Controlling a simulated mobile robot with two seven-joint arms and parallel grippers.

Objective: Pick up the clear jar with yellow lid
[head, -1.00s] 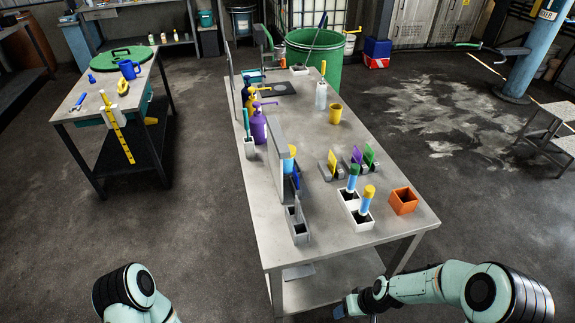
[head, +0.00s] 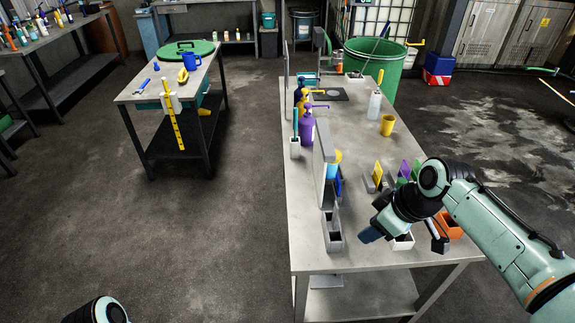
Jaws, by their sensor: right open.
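A container with a yellow lid (head: 335,157) and a blue-looking body stands beside the grey upright panel on the table, partly hidden by it. A second yellow-lidded container, standing in a white holder (head: 403,243) a second ago, is now hidden behind my right arm and gripper. I cannot tell which one is the clear jar. My right gripper (head: 404,237) is open over the table's near right part, its fingers apart above the white holder. Nothing shows held in it. My left gripper is out of view; only part of my left arm shows at the bottom left.
The orange box (head: 449,226) is beside my right gripper, partly covered. A grey divided bin (head: 333,232) is to the left. A yellow cup (head: 387,124), clear bottle (head: 374,105) and purple bottle (head: 307,128) stand farther back.

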